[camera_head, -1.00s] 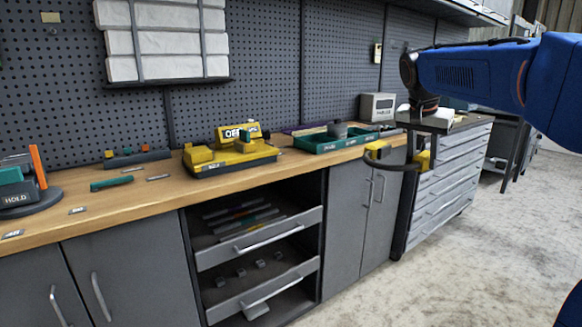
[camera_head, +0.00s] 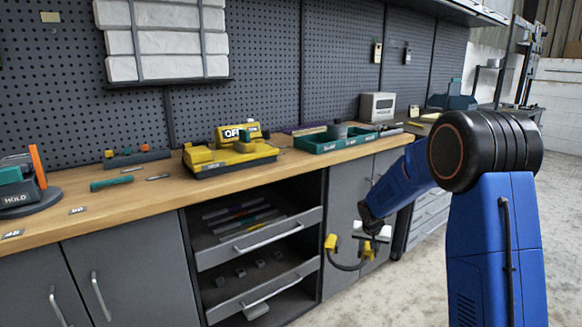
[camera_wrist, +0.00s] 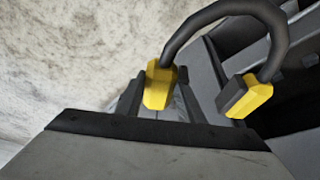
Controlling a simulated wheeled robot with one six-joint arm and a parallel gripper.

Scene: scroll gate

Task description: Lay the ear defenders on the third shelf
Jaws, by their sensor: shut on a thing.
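The ear defenders, with yellow cups and a dark curved band (camera_head: 347,267), hang from my gripper (camera_head: 372,236) in the head view, in front of the grey cabinet doors and below the bench top. In the wrist view one yellow cup (camera_wrist: 158,86) is at the jaws, the other cup (camera_wrist: 246,96) is to the right, and the band arches above. My gripper is shut on the ear defenders. The open bay left of them has an upper pulled-out shelf (camera_head: 262,242) with coloured strips and a lower one (camera_head: 270,288) with small grey pieces. A dark space lies beneath; its floor is mostly hidden.
The wooden bench top (camera_head: 120,212) carries a yellow device (camera_head: 230,155), a green tray (camera_head: 325,142) and a grey box (camera_head: 377,107). Closed doors (camera_head: 340,215) flank the bay. A drawer cabinet (camera_head: 428,215) stands to the right, partly behind my arm. The floor in front is clear.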

